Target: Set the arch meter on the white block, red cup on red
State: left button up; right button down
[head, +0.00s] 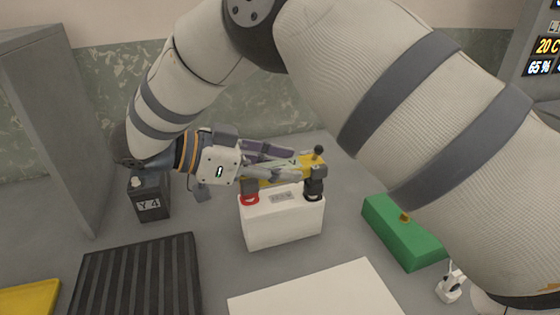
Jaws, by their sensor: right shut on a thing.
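The arch meter (275,172) is a yellow bar with a dark leg at each end and a black knob on its right end. My right gripper (290,169) is shut on it. The white block (284,225) stands upright directly below. A red ring (250,198) shows at the block's left top end under the left leg, and a black part (313,196) at its right end under the right leg. I cannot tell whether the red belongs to the cup or the block's terminal, nor whether the legs touch the block. My left gripper is out of view.
A dark block labelled Y4 (150,197) stands at the left. A ribbed black mat (135,280), a yellow tray (28,300) and a white board (315,292) lie in front. A green block (405,232) is at the right, near a small white object (451,287). A grey panel (55,130) rises at the far left.

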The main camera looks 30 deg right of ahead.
jog(key=shift+f, duration=0.55)
jog(key=c, duration=1.1)
grip_release()
jog(key=shift+o, duration=0.2)
jog(key=v, duration=0.7)
jog(key=shift+w+a, duration=0.1)
jog(key=shift+a, duration=0.15)
